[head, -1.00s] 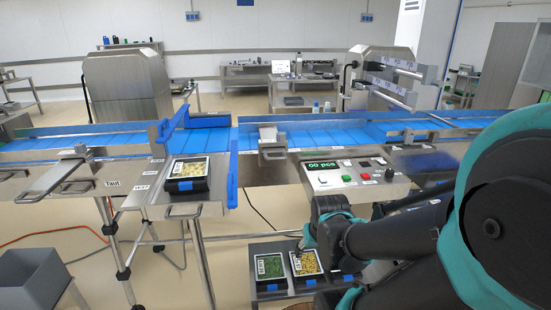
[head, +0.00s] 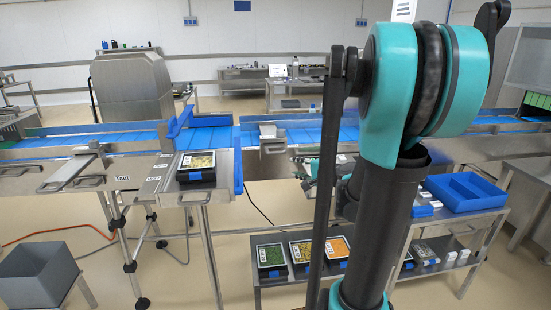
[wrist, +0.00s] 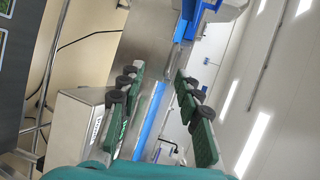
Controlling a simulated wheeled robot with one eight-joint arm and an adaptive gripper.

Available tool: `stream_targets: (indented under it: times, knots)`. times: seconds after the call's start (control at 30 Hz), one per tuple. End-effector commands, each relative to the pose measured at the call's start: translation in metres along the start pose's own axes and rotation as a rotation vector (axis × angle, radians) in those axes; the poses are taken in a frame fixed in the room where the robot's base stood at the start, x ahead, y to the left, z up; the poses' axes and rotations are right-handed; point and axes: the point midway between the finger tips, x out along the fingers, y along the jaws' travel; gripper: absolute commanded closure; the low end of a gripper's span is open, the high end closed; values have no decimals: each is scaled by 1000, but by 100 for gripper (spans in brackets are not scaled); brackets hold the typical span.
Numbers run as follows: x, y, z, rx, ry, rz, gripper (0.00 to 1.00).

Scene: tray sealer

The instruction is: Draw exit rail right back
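A blue upright rail (head: 238,160) stands along the right side of the steel exit table. A second, slanting blue rail (head: 179,123) stands at the table's back left. I cannot tell for certain which is the right exit rail. My gripper (head: 312,165) is right of the table, in front of the conveyor, partly hidden by my arm. In the wrist view my gripper (wrist: 160,110) has its two green fingers wide apart with nothing held. A blue strip shows behind and between them, and a blue part (wrist: 190,22) lies beyond the fingertips.
A filled black tray (head: 196,168) sits on the exit table. The blue conveyor (head: 300,135) runs across behind. A lower shelf holds several filled trays (head: 270,256). A blue bin (head: 465,190) stands at right, a grey bin (head: 38,275) at lower left.

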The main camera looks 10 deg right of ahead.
Motion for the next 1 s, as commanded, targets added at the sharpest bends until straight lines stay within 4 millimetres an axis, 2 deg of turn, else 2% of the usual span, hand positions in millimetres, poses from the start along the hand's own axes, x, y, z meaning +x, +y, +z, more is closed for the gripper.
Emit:
stream_targets:
  times: [0.03,0.13,0.37,1.0]
  knots:
    - [1,-7,-12,40,17,-32,66]
    - [1,-16,-24,91,36,-75,66]
    - [18,-20,-28,106,38,-87,66]
    - [139,-30,-32,104,36,-85,66]
